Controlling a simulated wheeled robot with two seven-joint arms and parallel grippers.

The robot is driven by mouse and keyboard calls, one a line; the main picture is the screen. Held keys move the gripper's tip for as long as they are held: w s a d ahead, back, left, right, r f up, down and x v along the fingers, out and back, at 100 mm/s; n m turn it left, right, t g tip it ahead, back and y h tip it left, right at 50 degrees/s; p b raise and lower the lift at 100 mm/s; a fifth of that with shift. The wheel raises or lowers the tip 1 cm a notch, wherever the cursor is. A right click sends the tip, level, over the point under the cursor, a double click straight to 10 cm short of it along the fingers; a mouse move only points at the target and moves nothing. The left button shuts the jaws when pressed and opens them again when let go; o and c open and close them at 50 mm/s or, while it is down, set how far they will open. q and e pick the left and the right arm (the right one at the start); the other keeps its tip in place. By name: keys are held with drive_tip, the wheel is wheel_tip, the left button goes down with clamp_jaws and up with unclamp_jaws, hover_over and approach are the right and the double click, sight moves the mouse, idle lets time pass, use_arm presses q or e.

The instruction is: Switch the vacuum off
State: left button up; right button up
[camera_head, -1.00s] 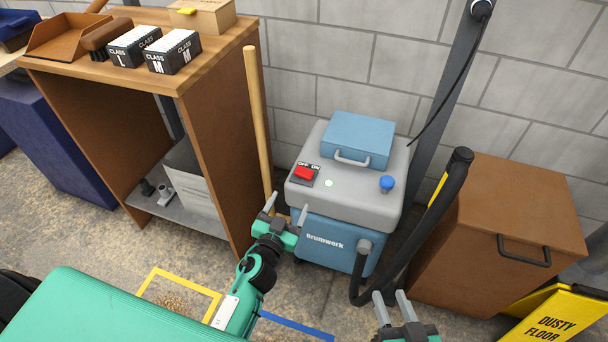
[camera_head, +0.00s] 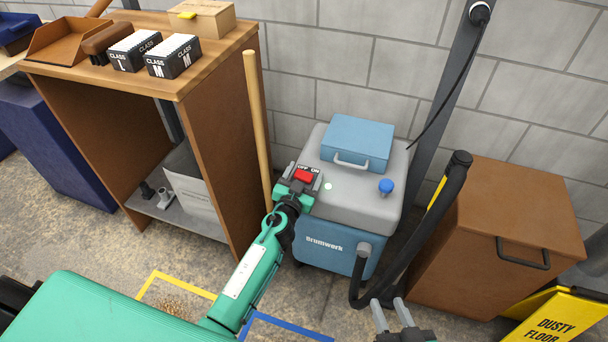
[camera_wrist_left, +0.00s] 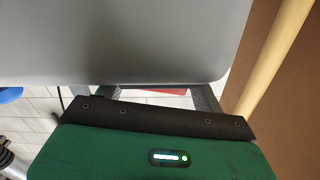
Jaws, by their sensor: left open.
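The vacuum (camera_head: 350,205) is a grey and blue box marked "Brumwerk" on the floor against the wall. Its red rocker switch (camera_head: 302,175) is on the front left of the grey top, under the OFF and ON labels. A pale green light (camera_head: 328,186) shows beside it. My left gripper (camera_head: 303,179) is open at the switch, its fingers on either side of the red rocker; contact cannot be told. In the left wrist view a red sliver of the switch (camera_wrist_left: 168,91) shows between the fingers; the grey lid hides the rest. My right gripper (camera_head: 391,314) is open and empty, low in front.
A blue case (camera_head: 357,142) and a blue knob (camera_head: 386,186) are on the vacuum's lid. A black hose (camera_head: 420,225) rises at its right, near a brown cabinet (camera_head: 500,225). A wooden pole (camera_head: 257,125) and a shelf unit (camera_head: 222,130) stand close at left.

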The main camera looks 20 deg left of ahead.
use_arm(q)
drive_tip(key=shift+c, duration=0.2)
drive_tip(key=c, duration=1)
drive_tip(key=shift+o, duration=0.4)
drive_tip(key=shift+n, duration=1.4)
drive_tip(key=shift+a+n, duration=0.15)
drive_tip(key=shift+n, duration=0.25)
drive_tip(key=shift+n+p, duration=0.35)
drive_tip(key=shift+n, duration=0.15)
use_arm(e)
drive_tip(key=shift+d+f+g, duration=0.2)
drive_tip(key=shift+d+g, duration=0.2)
drive_tip(key=shift+g, duration=0.1)
use_arm(q)
drive_tip(key=o, duration=1)
drive_tip(key=shift+c, duration=0.2)
